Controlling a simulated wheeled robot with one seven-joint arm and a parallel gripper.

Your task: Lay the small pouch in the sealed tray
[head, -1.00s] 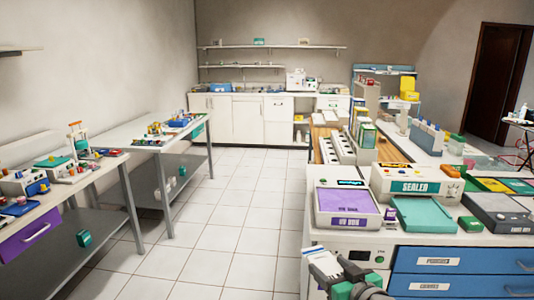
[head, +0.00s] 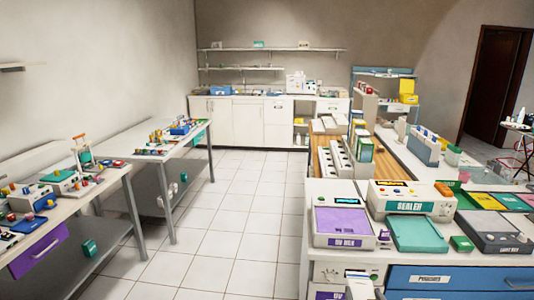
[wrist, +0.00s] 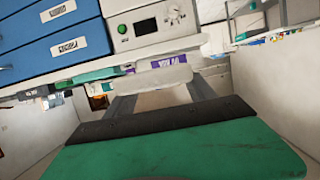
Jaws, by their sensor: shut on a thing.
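My gripper (wrist: 160,88) shows in the wrist view, with two grey fingers reaching out from a green body. It is shut on a pale, flat thing, apparently the small pouch (wrist: 158,77), at the fingertips. The pouch's markings cannot be made out. The teal sealed tray (head: 417,235) lies on the white counter in front of the machine labelled SEALER (head: 412,203) in the head view. It looks flat and empty. The gripper is away from the tray, low in front of the counter's cabinet. Only a pale piece shows at the bottom edge of the head view.
A box with a purple top (head: 341,221) stands left of the teal tray. A small green block (head: 461,243) and a dark grey device (head: 494,234) are to its right. Blue drawers (head: 460,278) are below the counter. The tiled floor (head: 232,222) at left is clear.

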